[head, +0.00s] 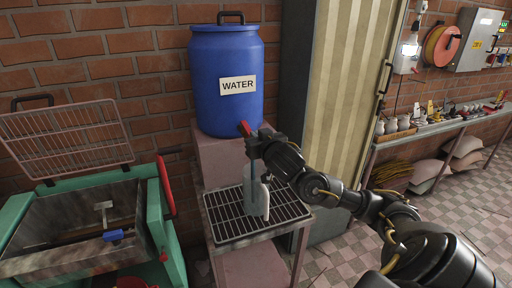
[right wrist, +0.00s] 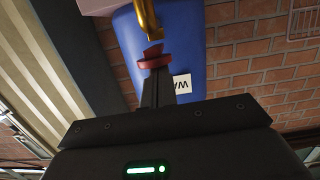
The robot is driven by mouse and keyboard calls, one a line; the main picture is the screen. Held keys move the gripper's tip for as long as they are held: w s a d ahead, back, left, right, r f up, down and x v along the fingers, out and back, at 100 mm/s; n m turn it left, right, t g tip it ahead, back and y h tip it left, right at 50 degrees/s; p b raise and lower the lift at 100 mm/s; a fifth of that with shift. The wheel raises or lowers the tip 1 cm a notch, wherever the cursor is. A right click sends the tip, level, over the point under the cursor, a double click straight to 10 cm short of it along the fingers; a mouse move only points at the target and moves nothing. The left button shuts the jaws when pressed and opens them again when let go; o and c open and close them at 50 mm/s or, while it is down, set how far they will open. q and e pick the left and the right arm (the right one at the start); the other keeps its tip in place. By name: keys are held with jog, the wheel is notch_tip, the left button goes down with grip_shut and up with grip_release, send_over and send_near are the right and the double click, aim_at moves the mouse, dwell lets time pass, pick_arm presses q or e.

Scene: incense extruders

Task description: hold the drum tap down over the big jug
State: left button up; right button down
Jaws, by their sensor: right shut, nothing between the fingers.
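The blue drum (head: 228,60) labelled WATER stands on a pinkish block. Its tap has a red lever (head: 244,128), and the right wrist view shows the brass tap (right wrist: 147,22) with the red lever (right wrist: 154,61) below it. My right gripper (head: 251,139) is shut and empty, its fingertips (right wrist: 156,78) at the red lever and seeming to touch it. The big jug (head: 258,200), pale and translucent, stands upright on the grate below the tap. A thin bluish streak runs between tap and jug; I cannot tell if it is water. My left gripper is out of view.
The black grate (head: 226,219) lies on a low stand. A green machine with a raised wire lid (head: 68,135) is at the left. A ribbed cream door panel (head: 342,80) is close behind my right arm. A bench (head: 435,126) with small pots stands far right.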

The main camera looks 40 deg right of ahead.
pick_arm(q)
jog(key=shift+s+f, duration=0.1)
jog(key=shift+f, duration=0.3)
pick_arm(e)
jog(key=shift+f, duration=0.25)
dwell(2.6)
